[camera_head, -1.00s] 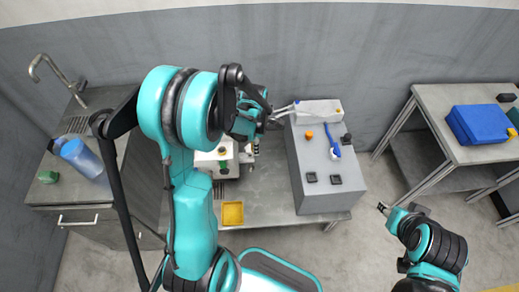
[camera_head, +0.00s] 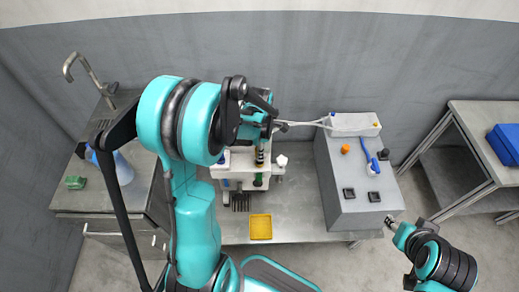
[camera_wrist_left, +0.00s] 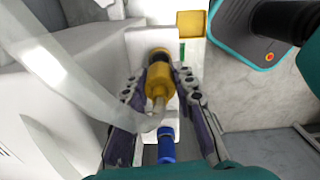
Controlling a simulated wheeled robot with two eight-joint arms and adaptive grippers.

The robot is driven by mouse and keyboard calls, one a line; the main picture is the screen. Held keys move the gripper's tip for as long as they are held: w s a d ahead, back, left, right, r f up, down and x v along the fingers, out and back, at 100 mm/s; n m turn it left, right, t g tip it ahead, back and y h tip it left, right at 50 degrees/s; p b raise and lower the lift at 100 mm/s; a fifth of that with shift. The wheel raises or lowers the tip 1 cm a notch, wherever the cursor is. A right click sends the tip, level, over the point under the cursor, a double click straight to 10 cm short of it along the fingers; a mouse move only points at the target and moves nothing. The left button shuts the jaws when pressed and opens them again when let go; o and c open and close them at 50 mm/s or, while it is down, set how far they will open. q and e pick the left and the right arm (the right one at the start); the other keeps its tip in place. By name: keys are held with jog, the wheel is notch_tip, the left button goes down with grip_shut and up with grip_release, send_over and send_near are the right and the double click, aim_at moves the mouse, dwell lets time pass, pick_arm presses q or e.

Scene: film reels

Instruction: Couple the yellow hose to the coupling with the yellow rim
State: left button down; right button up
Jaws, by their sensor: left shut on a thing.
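My left gripper (camera_wrist_left: 160,95) is shut on the yellow hose end (camera_wrist_left: 158,80), a yellow cylinder with a clear tube bending off it. Its far end points at a dark round opening (camera_wrist_left: 157,54) on the white machine, touching or very close to it. I cannot tell whether it is seated, and no yellow rim shows clearly. In the head view my left gripper (camera_head: 258,118) is over the machine (camera_head: 240,160), partly hidden by my arm. My right gripper (camera_head: 389,221) is small, far from the machine, and its jaws are unclear.
A blue connector (camera_wrist_left: 165,148) is near the gripper in the wrist view. A yellow tray (camera_head: 261,227) lies in front of the machine. A grey box (camera_head: 358,205) stands to the right, pale hoses (camera_head: 302,124) crossing near its back. A sink bench (camera_head: 80,205) is at left.

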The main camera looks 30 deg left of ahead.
pick_arm(q)
jog(key=shift+f+b, duration=0.5)
jog(key=shift+f, duration=0.55)
jog(key=shift+f+b, duration=0.65)
dwell(0.7)
jog(key=c, duration=1.5)
grip_release()
jog(key=shift+c, duration=0.2)
jog(key=shift+r, duration=0.1)
jog(key=shift+r+p, duration=4.25)
jog(key=shift+r, duration=1.3)
